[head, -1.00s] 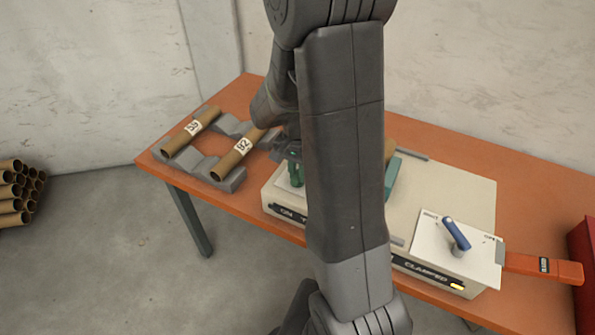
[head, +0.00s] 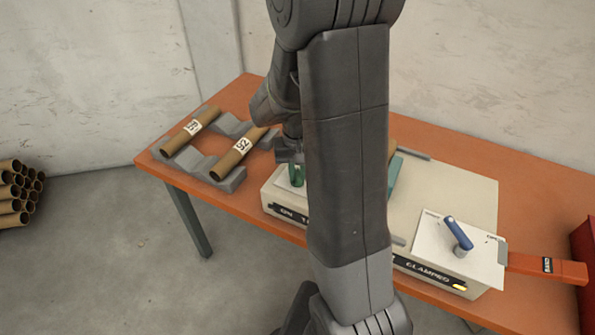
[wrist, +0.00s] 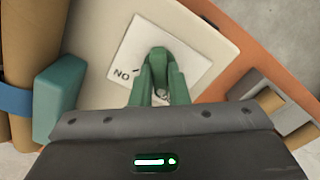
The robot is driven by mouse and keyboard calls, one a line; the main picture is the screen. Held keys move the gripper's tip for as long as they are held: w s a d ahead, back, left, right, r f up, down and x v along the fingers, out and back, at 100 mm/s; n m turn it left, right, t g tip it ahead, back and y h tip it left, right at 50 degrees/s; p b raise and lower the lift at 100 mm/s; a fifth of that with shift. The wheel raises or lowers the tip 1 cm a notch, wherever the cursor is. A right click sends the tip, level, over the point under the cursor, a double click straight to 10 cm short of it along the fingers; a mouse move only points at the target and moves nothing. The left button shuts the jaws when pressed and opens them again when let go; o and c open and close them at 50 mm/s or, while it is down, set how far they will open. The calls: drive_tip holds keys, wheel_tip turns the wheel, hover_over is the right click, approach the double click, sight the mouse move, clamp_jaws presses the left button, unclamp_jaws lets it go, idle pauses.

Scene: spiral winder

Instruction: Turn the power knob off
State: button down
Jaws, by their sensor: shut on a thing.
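The power knob (wrist: 157,60) is green and stands on a white label plate on the cream machine. My gripper (wrist: 160,82) is shut on the knob from above. Its fingertips and the knob are both greenish and hard to tell apart. In the head view, the green of the knob and fingers (head: 297,176) shows below my wrist, left of my arm. My arm hides part of the machine there. The knob's exact angle is unclear.
The cream machine (head: 455,190) stands on an orange table (head: 540,185). A blue lever (head: 457,233) is on its right, above a "CLAMPED" panel with a yellow light. Brown tubes (head: 238,154) lie on grey cradles at left. An orange handle (head: 545,266) sticks out right.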

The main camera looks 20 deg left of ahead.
sight(297, 173)
drive_tip(key=shift+n, duration=0.5)
drive_tip(key=c, duration=1.4)
unclamp_jaws()
wheel_tip(297, 173, up, 14)
drive_tip(key=shift+f, duration=0.1)
wheel_tip(297, 173, down, 14)
drive_tip(key=shift+r, duration=0.1)
